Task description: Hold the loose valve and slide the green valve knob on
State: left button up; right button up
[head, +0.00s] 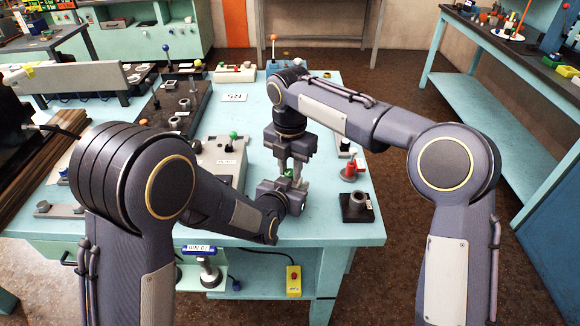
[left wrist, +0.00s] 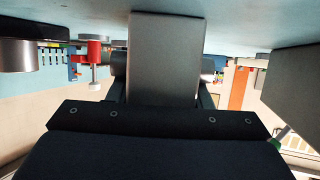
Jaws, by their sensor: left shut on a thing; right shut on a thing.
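My left gripper (head: 284,190) is low over the front of the light blue table, shut on a grey block (left wrist: 165,60) that I take to be the loose valve. The block fills the middle of the left wrist view. My right gripper (head: 292,165) points down just above the left one, shut on a small green piece (head: 290,172), likely the valve knob, mostly hidden between the fingers. Green also shows at the right edge of the left wrist view (left wrist: 275,145). I cannot tell whether knob and valve touch.
A grey panel box (head: 222,155) with a green ball lever (head: 233,135) stands left of the grippers. A red valve (head: 349,169) and a black block (head: 357,207) stand to the right. The light blue table (head: 330,228) is clear near its front edge.

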aim_at(290, 171)
jog(key=shift+m, duration=1)
jog(key=o, duration=1)
notch_tip(290, 171, up, 12)
